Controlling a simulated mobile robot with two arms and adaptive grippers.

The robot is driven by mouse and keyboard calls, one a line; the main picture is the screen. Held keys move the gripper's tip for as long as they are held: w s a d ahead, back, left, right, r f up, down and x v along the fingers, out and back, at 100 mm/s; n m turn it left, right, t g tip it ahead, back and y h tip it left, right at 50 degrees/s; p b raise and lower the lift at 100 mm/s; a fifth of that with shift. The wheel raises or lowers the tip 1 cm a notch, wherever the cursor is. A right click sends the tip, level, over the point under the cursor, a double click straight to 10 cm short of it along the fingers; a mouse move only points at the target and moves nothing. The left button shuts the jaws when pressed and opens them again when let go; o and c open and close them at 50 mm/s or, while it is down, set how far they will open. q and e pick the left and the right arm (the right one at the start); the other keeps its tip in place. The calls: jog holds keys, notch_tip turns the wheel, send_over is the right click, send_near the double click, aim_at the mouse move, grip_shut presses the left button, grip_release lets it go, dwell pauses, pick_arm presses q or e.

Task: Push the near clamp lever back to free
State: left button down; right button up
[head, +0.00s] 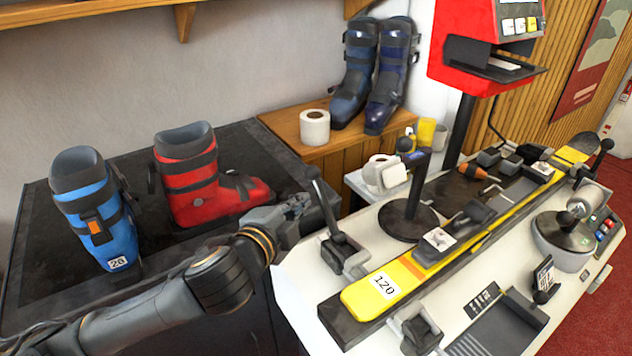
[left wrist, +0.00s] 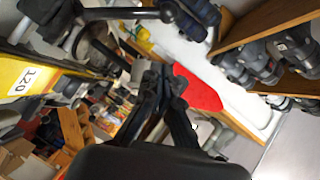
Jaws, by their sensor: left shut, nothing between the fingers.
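The near clamp lever (head: 324,205) is a dark rod with a black knob, standing up and tilted slightly left from its clamp base (head: 345,254), beside the near end of the yellow ski (head: 388,284) labelled 120. In the left wrist view the lever (left wrist: 125,13) runs across the top left, its knob at the right end. My left gripper (head: 310,207) is just left of the lever in the head view; it partly overlaps it there, so contact is unclear. In the left wrist view its fingers (left wrist: 165,82) are together and empty. My right gripper is not seen.
A blue boot (head: 95,215) and a red boot (head: 195,175) stand on the dark counter at left. A round-based stand (head: 408,221) is behind the ski. A second lever (head: 598,155) stands at the far end. The white bench (head: 310,285) carries other tools.

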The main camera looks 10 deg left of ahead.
pick_arm(q)
jog(key=p, duration=0.2)
send_over(325, 205)
jog(key=s, duration=0.3)
notch_tip(325, 205, down, 2)
jog(key=w+a+f, duration=0.1)
jog(key=w+a, duration=0.1)
jog(key=shift+w+a+f, duration=0.35)
jog(key=shift+a+f, duration=0.05)
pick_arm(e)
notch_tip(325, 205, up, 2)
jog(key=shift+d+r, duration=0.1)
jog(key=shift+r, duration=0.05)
